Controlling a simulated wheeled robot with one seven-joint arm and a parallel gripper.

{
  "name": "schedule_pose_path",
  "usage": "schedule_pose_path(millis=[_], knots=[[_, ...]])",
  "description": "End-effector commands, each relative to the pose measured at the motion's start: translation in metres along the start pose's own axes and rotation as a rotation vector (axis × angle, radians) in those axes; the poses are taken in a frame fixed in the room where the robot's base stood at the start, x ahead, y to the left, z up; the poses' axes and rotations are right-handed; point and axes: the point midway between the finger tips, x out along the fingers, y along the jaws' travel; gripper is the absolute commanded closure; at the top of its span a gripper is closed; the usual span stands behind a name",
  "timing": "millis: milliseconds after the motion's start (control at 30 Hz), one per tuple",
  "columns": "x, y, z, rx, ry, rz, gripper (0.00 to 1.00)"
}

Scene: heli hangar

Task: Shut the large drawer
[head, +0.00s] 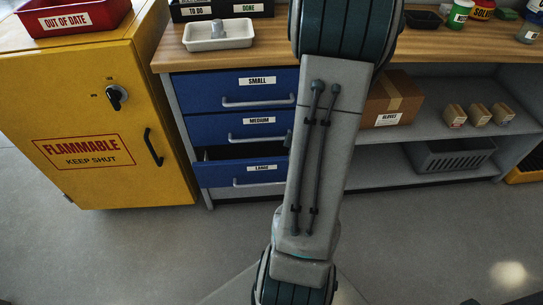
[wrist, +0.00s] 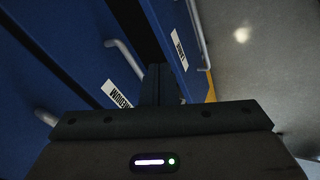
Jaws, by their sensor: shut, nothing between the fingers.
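The large drawer (head: 240,172) is the lowest of the blue drawers under the bench in the head view. It stands partly open, with a dark gap above its front. In the wrist view its labelled front (wrist: 172,38) juts out at the upper right, apart from the medium drawer (wrist: 75,50). My gripper (wrist: 157,82) is shut and empty, with its fingers close to the large drawer's front and the dark gap. I cannot tell whether they touch it.
The small drawer (head: 230,85) and medium drawer above look closed, with projecting bar handles. A yellow flammable cabinet (head: 90,110) stands to the left. Open shelves with a cardboard box (head: 392,98) and a grey crate (head: 450,156) lie to the right. The floor in front is clear.

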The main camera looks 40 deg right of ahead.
Motion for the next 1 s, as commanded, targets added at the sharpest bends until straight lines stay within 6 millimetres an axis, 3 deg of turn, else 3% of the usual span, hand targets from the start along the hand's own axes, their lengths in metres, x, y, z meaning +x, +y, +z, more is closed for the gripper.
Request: schedule_pose_path(millis=[33,100,300,533,900,1000], knots=[[0.014,-0.012,0.013,-0.018,0.043,-0.023,1.0],[0.023,-0.024,0.02,-0.052,0.111,-0.044,1.0],[0.032,-0.045,0.026,-0.099,0.235,-0.073,1.0],[0.056,-0.051,0.021,-0.108,0.254,-0.077,1.0],[0.132,-0.059,0.003,-0.109,0.253,-0.077,1.0],[0.136,-0.042,-0.002,-0.109,0.252,-0.072,1.0]])
